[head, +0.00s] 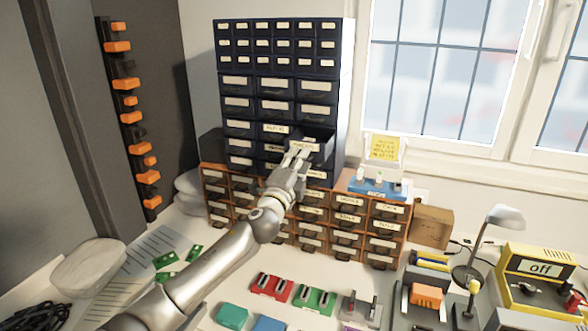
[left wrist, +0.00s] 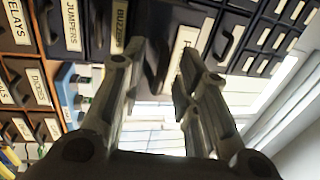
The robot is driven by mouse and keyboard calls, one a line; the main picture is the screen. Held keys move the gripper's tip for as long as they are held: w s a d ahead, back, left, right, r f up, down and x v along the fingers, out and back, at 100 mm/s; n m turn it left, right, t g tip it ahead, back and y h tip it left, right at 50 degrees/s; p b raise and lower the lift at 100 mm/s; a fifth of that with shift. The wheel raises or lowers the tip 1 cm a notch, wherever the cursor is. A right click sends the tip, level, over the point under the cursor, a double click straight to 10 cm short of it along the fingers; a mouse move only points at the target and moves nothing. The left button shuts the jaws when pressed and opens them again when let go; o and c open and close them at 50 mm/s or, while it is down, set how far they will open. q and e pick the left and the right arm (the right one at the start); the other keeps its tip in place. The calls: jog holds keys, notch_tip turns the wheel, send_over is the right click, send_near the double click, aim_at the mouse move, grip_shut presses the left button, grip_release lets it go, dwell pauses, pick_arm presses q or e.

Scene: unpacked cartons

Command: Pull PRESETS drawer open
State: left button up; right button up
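The dark blue cabinet (head: 233,92) stands at the back, with rows of labelled drawers. One drawer in its lower right column, the PRESETS drawer (head: 322,144), stands out from the cabinet face, and its open top shows. Its label is partly hidden by a finger in the left wrist view (left wrist: 177,52), so I cannot read the whole word there. My left gripper (head: 297,154) is at the front of this drawer. My right gripper is out of view.
A desk lamp (head: 497,222) and a yellow device reading "off" (head: 541,268) stand at right. Red (head: 271,287) and green (head: 315,300) blocks lie in front.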

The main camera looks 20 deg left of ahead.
pick_arm(q)
jog(key=s+f, duration=0.2)
jog(key=s, duration=0.9)
jog(key=shift+s+a+f, duration=0.15)
jog(key=shift+s+a, duration=0.1)
jog(key=shift+s, duration=0.05)
jog(key=shift+f, duration=0.1)
